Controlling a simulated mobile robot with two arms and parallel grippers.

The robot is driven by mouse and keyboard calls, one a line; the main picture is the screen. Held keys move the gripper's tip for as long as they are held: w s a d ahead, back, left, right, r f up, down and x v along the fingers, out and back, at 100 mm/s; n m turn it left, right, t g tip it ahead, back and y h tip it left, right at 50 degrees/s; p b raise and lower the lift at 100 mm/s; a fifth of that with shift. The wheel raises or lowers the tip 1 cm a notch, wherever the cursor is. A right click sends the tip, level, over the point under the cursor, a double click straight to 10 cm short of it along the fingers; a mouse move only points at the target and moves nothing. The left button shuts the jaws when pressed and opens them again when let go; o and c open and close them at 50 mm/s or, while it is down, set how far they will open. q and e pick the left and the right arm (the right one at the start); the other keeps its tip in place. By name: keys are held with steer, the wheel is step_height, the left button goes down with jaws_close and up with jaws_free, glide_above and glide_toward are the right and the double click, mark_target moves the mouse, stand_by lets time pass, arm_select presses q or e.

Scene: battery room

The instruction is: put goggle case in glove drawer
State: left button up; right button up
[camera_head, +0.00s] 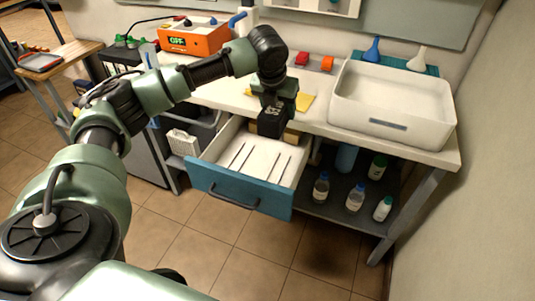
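The drawer with a blue front (237,188) is pulled open under the white counter. Its pale inside shows several dark lines along the floor. My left gripper (271,128) points down over the back part of the drawer. A dark block shows at its lower end, and I cannot tell whether this is only the fingers or also a held case. A tan-brown thing (291,138) shows partly behind the gripper at the drawer's back. I cannot make out the goggle case for certain. My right gripper is not in view.
A white basin (392,105) stands on the counter at right. An orange device (195,38) with a lit display stands at back left. Several bottles, one of them here (355,197), stand on the shelf below. The tiled floor (240,250) before the drawer is clear.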

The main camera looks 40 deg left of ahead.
arm_select(q)
step_height(320, 180, down, 20)
steer(key=shift+r, duration=0.1)
stand_by(0.4)
steer(key=shift+f, duration=0.6)
steer(key=o, duration=1.6)
steer(key=shift+c, duration=0.2)
steer(key=shift+r, duration=0.1)
steer(key=shift+a+r, duration=0.1)
steer(key=shift+r, duration=0.15)
steer(key=v, duration=1.2)
steer(key=shift+r, duration=0.3)
